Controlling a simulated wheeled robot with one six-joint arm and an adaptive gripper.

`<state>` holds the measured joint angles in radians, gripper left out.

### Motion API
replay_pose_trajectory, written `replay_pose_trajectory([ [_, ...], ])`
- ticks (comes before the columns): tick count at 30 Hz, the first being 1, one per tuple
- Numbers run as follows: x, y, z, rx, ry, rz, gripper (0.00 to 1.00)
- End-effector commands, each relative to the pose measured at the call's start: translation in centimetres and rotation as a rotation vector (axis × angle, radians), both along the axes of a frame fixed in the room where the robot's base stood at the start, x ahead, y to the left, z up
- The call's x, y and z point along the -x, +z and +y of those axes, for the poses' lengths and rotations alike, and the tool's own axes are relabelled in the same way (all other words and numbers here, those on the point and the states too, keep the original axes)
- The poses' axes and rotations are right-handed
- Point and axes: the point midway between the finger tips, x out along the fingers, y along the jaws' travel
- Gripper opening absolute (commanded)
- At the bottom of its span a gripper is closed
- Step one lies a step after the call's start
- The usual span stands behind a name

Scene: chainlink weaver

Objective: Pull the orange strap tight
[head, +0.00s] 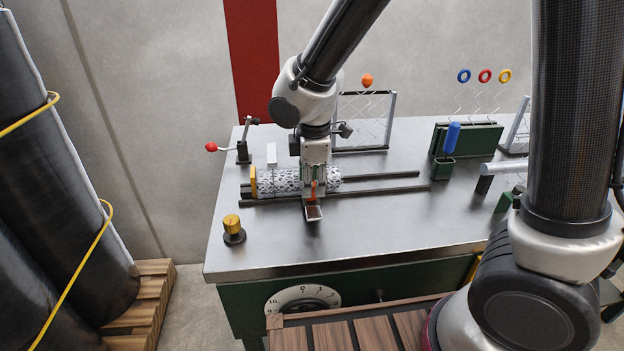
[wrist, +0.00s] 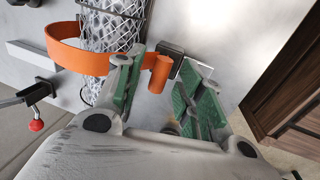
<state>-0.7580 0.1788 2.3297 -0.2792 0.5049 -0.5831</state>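The orange strap (wrist: 85,62) loops loosely around the silver mesh roll (wrist: 108,30) in the wrist view, with a gap at the left side. Its free end has a short orange cylindrical pull (wrist: 159,74), beside a dark buckle (wrist: 169,59). My gripper (wrist: 160,66) is open, with one green-padded finger on each side of the pull; I cannot tell whether either touches it. In the head view my gripper (head: 314,190) points down at the right part of the mesh roll (head: 282,181) and hides most of the strap.
A red-knobbed lever (head: 211,147) and a yellow knob (head: 231,222) are to the left. A blue-handled tool (head: 452,137) stands right. The bench front right of the roll is clear.

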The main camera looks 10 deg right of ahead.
Motion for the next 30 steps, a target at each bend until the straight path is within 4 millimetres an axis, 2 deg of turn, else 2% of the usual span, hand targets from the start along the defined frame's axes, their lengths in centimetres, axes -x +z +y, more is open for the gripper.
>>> replay_pose_trajectory([
  [1, 0.0, 0.0, 0.0, 0.000, 0.000, 0.000, 0.33],
  [6, 0.0, 0.0, 0.0, 0.000, 0.000, 0.000, 0.02],
  [7, 0.0, 0.0, 0.0, 0.000, 0.000, 0.000, 0.00],
  [14, 0.0, 0.4, 0.0, 0.000, -0.001, -0.001, 0.00],
  [17, -0.1, 1.9, 0.1, -0.002, -0.002, -0.004, 0.00],
  [24, -0.1, 7.9, 0.1, -0.004, 0.000, -0.005, 0.00],
  [27, -0.1, 9.5, 0.1, -0.002, -0.001, -0.004, 0.00],
  [30, 0.0, 10.2, 0.0, -0.001, 0.000, -0.002, 0.00],
])
